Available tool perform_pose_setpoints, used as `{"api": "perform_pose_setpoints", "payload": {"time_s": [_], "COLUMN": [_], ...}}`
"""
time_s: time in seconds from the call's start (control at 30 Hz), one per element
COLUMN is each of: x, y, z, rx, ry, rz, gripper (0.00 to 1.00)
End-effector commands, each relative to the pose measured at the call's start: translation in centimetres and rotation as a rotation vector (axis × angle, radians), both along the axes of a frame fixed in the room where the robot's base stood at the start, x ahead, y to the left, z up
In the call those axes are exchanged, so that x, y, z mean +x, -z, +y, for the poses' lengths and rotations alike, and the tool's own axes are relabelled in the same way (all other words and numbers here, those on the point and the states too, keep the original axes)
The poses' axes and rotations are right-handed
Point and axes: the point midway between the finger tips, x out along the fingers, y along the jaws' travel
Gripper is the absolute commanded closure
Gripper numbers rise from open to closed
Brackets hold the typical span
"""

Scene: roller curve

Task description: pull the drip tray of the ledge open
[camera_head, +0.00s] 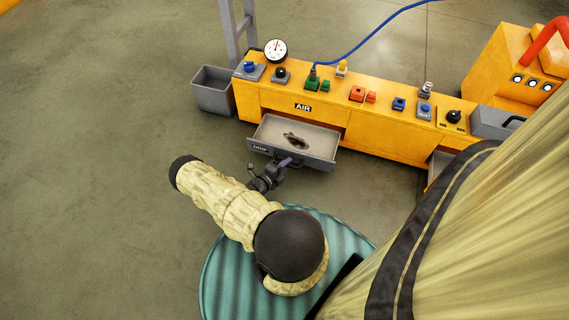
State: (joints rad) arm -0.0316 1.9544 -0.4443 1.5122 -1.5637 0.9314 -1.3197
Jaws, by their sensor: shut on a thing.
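The drip tray (268,130) is a grey drawer in the front of the yellow ledge (390,139), under the "AIR" label. It stands pulled out from the ledge, and a small dark object (295,141) lies inside it. The tray's front carries a small label at its left. The fingertips and most of the handle are too small and covered to see clearly.
A grey bin (213,91) stands at the ledge's left end. A gauge (276,50), several buttons and a blue hose (372,36) are on top of the ledge. A second grey drawer (439,163) shows at the right. The floor at the left is clear.

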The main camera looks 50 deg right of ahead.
Motion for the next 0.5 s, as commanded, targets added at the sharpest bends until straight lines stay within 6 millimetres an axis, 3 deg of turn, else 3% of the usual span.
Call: {"api": "perform_pose_setpoints", "payload": {"time_s": [0.1, 0.13, 0.23, 0.5], "x": [-0.01, 0.0, 0.0, 0.06], "y": [0.05, 0.05, 0.05, 0.01], "z": [0.02, 0.03, 0.03, 0.08], "rx": [0.002, 0.002, 0.001, 0.001], "ry": [0.001, 0.001, 0.001, -0.001], "rz": [-0.001, -0.001, -0.001, 0.0], "gripper": [1.0, 0.84, 0.64, 0.64]}}
